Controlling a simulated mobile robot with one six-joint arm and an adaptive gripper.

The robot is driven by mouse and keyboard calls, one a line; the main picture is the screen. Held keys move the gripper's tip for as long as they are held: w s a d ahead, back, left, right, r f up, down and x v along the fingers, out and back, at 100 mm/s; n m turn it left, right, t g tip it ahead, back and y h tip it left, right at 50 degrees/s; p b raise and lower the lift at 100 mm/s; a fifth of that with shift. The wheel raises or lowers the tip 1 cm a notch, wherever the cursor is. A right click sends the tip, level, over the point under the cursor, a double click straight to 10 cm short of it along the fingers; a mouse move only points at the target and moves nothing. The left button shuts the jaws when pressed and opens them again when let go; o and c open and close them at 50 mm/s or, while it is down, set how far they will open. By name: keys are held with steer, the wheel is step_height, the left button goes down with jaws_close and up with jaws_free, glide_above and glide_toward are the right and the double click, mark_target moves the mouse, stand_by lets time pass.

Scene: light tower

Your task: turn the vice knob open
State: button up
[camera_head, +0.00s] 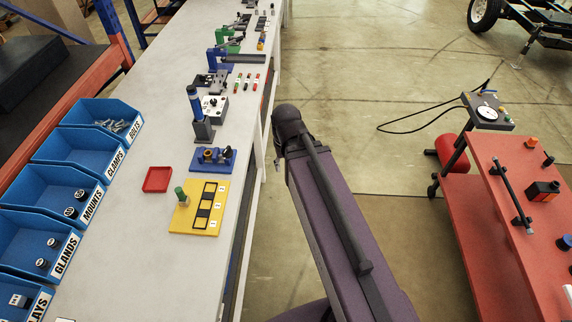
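I cannot tell for certain which part is the vice knob. A small blue fixture (227,164) on the bench carries brass and dark round parts, too small to make out as a vice or its knob. Farther along the bench, a dark grey fixture (203,81) and blue and green clamp-like devices (219,54) stand in a row; their knobs are too small to read. My gripper does not show in this view.
The long pale bench (130,240) bears a yellow board (183,222), a red tray (157,179) and an upright blue-topped cylinder (194,104). Blue labelled bins (75,151) line its left side. A red cart (500,245) stands at right. Open floor (350,85) lies between.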

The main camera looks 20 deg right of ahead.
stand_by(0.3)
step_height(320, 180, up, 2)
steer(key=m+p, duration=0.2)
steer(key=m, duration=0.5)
glide_above(227, 149)
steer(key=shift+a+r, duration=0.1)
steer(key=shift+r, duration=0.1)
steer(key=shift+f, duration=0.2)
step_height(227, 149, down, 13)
steer(key=b, duration=1.3)
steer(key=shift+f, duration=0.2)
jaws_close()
